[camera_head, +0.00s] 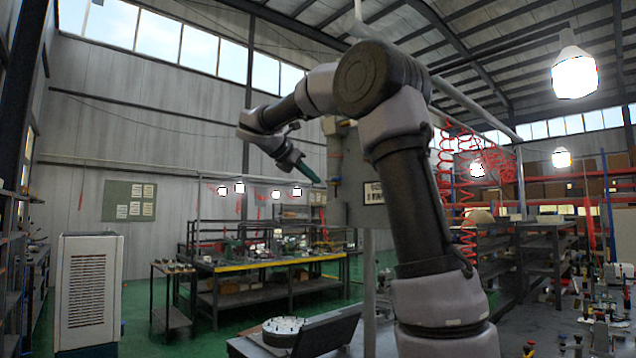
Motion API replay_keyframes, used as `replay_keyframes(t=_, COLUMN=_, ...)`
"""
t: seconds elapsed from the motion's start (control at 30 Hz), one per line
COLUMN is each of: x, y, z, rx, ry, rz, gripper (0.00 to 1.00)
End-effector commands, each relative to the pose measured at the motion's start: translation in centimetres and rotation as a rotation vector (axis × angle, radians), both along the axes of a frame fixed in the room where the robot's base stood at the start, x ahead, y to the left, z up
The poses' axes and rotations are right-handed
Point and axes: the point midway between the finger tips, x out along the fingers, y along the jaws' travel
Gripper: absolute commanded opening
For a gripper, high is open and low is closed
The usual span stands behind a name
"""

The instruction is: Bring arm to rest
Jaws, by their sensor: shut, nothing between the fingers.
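My arm rises from the lower right of the head camera view, bends at a high elbow and reaches left. Its end then folds down and to the right. My gripper (308,172) is at that end, raised in the air well above the benches. It is small and dark with a green part at the tip. It is shut and holds nothing. It touches nothing that I can see.
A workbench with a yellow edge (270,263) stands behind. A round white-topped device (284,328) and a dark open case (328,330) are on the near table. Valve parts (600,325) crowd the right. A white cabinet (88,292) stands left. Green floor is clear between.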

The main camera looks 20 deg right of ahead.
Motion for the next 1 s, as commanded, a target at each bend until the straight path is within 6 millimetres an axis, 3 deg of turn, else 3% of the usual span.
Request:
replay_keyframes(t=0.43, x=0.0, y=0.0, z=0.0, rx=0.000, ry=0.000, rz=0.000, gripper=0.00)
replay_keyframes(t=0.57, x=-1.1, y=-0.5, z=-0.6, rx=0.059, ry=-0.031, rz=-0.017, gripper=0.00)
replay_keyframes(t=0.67, x=-3.9, y=-1.2, z=-2.6, rx=0.216, ry=-0.110, rz=-0.071, gripper=0.00)
replay_keyframes(t=0.77, x=-8.3, y=-1.5, z=-5.9, rx=0.470, ry=-0.238, rz=-0.188, gripper=0.00)
replay_keyframes(t=0.87, x=-13.4, y=-0.8, z=-9.6, rx=0.761, ry=-0.384, rz=-0.367, gripper=0.00)
replay_keyframes(t=1.0, x=-20.0, y=1.6, z=-14.5, rx=1.156, ry=-0.584, rz=-0.699, gripper=0.00)
